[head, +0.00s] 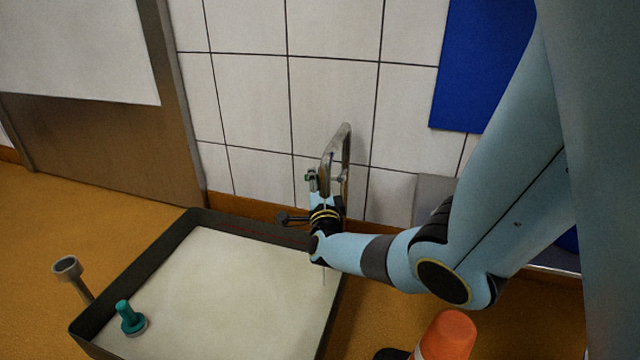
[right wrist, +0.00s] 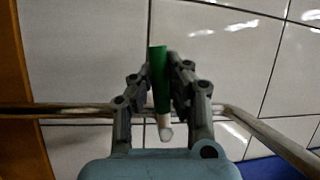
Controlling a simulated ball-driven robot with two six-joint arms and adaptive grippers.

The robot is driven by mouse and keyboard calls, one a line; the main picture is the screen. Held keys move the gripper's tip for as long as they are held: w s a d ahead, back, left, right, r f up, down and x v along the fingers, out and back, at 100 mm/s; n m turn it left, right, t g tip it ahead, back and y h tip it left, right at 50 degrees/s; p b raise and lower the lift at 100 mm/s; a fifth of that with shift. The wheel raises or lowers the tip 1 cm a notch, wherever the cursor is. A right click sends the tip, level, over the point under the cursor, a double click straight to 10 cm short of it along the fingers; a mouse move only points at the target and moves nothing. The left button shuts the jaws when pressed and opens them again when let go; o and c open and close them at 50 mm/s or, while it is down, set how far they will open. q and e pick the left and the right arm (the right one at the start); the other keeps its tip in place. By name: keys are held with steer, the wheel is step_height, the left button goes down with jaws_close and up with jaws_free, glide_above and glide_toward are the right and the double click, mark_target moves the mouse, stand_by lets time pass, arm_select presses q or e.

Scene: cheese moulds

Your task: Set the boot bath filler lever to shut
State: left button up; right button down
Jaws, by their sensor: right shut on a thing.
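The boot bath (head: 170,247) is a dark-rimmed shallow tray with a pale inside, on the floor against the tiled wall. A bent metal pipe (head: 346,140) stands at its back right corner; it crosses the right wrist view (right wrist: 60,109) as a bar. The filler lever (right wrist: 159,75) has a green grip with a pale end below it, and points up in the right wrist view. My right gripper (right wrist: 162,88) is shut on the green grip; in the head view the gripper (head: 313,180) is small beside the pipe. My left gripper is out of view.
A teal knobbed piece (head: 130,320) sits in the tray's front left corner. A grey cup-topped post (head: 67,268) stands left of the tray. An orange cone-like object (head: 450,335) is below my right arm. A blue panel (head: 480,65) hangs on the wall. Floor at left is clear.

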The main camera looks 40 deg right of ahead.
steer(key=shift+w+r+m+h, duration=0.1)
steer(key=shift+r+m+h, duration=0.2)
steer(key=shift+r+m, duration=0.4)
steer(key=shift+f, duration=0.1)
steer(key=c, duration=1.2)
jaws_free()
steer(key=shift+c, duration=0.2)
steer(key=v, duration=1.2)
steer(key=shift+f, duration=0.15)
